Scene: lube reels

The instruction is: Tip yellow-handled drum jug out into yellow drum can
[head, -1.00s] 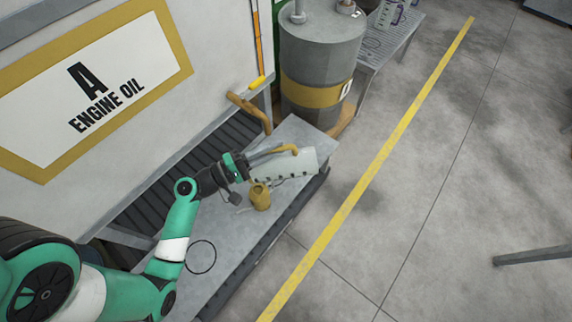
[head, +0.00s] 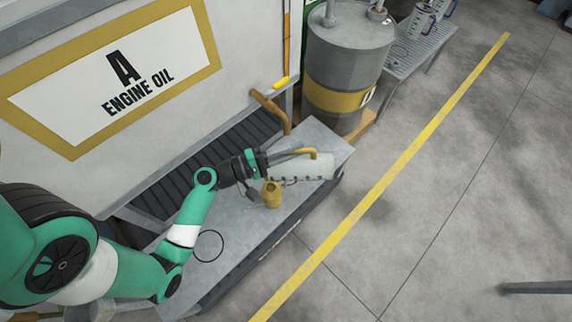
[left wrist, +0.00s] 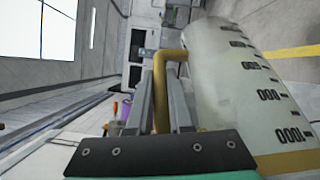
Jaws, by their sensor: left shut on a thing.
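The drum jug (head: 312,170) is a pale see-through cylinder with black marks and a yellow handle (head: 300,153). In the head view it lies nearly on its side above the bench. My left gripper (head: 267,163) is shut on the handle; the left wrist view shows the handle (left wrist: 165,66) between its fingers, beside the jug body (left wrist: 235,85). The yellow drum can (head: 271,196) stands upright on the bench, just below the gripper and the jug's left end. Its opening is partly hidden, and I cannot tell whether anything is flowing. My right gripper is out of view.
The grey bench (head: 235,235) carries a thin dark ring (head: 208,246). A grey drum (head: 350,65) with a yellow band stands beyond it. An engine oil tank (head: 130,80) with a brown tap (head: 270,108) stands behind. Jugs (head: 422,18) sit on a far rack.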

